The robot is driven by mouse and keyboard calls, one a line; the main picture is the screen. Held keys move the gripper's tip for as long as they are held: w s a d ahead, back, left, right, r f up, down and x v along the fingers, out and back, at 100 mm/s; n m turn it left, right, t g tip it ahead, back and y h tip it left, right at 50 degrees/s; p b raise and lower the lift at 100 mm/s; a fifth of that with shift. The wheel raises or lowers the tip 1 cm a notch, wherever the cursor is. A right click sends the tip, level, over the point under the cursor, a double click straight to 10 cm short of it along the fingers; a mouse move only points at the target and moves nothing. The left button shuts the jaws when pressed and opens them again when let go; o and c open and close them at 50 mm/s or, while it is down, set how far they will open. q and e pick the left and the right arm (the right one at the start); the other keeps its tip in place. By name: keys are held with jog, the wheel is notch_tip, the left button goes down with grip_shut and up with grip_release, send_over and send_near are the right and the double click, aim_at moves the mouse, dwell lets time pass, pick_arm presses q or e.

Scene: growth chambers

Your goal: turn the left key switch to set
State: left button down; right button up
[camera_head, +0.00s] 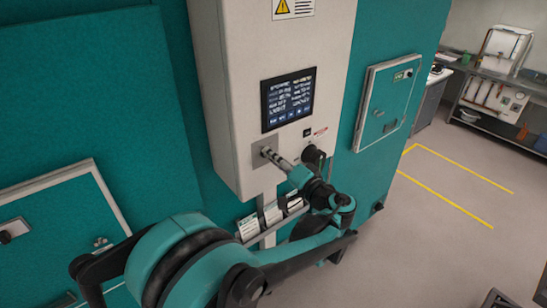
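The left key switch sits on a small grey square plate (258,154) at the lower front of the pale control box, below the screen. My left gripper (270,154) is at this plate, its narrow silver end pointing at the switch. The gripper covers most of the switch, so the key and its setting are hidden. I cannot tell whether the fingers are closed around the key or only touch it. A dark round part (313,154) shows just right of the gripper, partly hidden by my arm. My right gripper is out of view.
The control box (230,90) carries a lit screen (288,98) and a warning label (293,7). A card rack (270,216) hangs below it, close to my arm. Teal chamber doors stand on both sides. Open floor with yellow lines (450,180) lies to the right.

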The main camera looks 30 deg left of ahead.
pick_arm(q)
jog(key=shift+m, duration=0.3)
jog(key=shift+f+m+b, duration=0.15)
jog(key=shift+m+b, duration=0.55)
jog(key=shift+m, duration=0.2)
jog(key=m+b, duration=0.1)
jog(key=m, duration=0.2)
jog(key=shift+m+b, duration=0.3)
jog(key=m+b, duration=0.1)
jog(key=m, duration=0.4)
jog(key=shift+m+b, duration=0.4)
jog(key=c, duration=1.3)
grip_release()
jog(key=shift+d, duration=0.1)
